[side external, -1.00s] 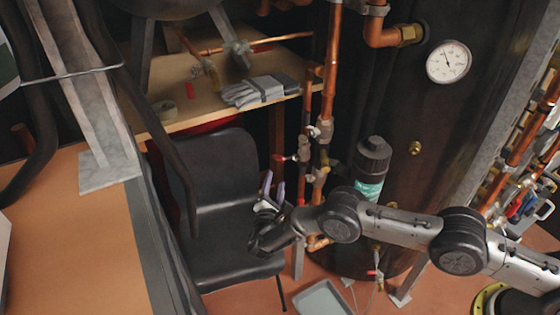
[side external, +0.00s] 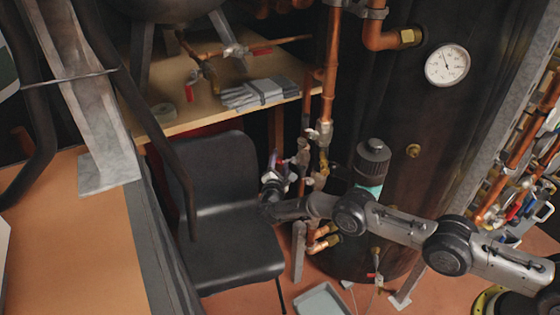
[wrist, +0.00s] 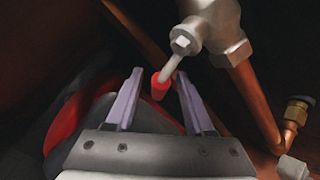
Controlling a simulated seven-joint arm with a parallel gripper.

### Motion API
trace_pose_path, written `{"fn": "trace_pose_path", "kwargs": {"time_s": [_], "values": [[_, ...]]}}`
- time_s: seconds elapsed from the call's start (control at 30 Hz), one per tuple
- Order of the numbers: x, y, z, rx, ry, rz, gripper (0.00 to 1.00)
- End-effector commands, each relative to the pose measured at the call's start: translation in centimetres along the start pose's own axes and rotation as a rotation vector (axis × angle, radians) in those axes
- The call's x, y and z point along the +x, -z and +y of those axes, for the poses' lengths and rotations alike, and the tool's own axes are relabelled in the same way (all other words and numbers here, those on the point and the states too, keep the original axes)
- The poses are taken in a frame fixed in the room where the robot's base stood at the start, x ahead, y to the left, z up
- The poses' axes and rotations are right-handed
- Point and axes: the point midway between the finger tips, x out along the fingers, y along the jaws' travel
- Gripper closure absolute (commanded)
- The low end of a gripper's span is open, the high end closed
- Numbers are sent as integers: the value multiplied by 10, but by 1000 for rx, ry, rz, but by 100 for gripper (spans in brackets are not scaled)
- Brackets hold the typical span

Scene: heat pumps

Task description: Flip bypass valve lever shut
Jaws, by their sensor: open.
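A valve with a grey body (wrist: 212,28) is at the top of the wrist view. Its lever (wrist: 168,70) is a thin grey stem with a red tip (wrist: 160,85), slanting down and left. My gripper (wrist: 158,72) is open, with its two pale purple fingers on either side of the red tip. The stem passes close to the right fingertip; I cannot tell whether they touch. In the side external view my gripper (side external: 277,160) is beside the valve (side external: 303,152) on the vertical copper pipes, and the lever is hidden there.
Copper pipes (side external: 329,80) rise in front of a dark tank with a dial gauge (side external: 447,64). A black chair (side external: 220,190) stands left of my gripper. Behind it, a wooden shelf (side external: 160,118) holds gloves (side external: 255,93). A copper pipe (wrist: 255,105) runs close on the right.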

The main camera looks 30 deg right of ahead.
Motion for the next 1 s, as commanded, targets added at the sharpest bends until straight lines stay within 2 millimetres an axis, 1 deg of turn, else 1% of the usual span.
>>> {"fn": "trace_pose_path", "kwargs": {"time_s": [0.1, 0.13, 0.27, 0.3, 0.37, 0.4, 0.43, 1.0], "values": [[0, 0, 0, 0, 0, 0, 47], [0, 0, 0, 0, 0, 0, 49], [0, 0, 0, 0, 0, 0, 72], [0, 0, 0, 1, 0, 0, 79], [0, 0, 0, 1, 0, 0, 90], [0, 0, 0, 1, 0, 0, 97], [0, 0, 0, 1, 0, 0, 100], [0, 0, 0, 1, 1, -1, 100]]}}
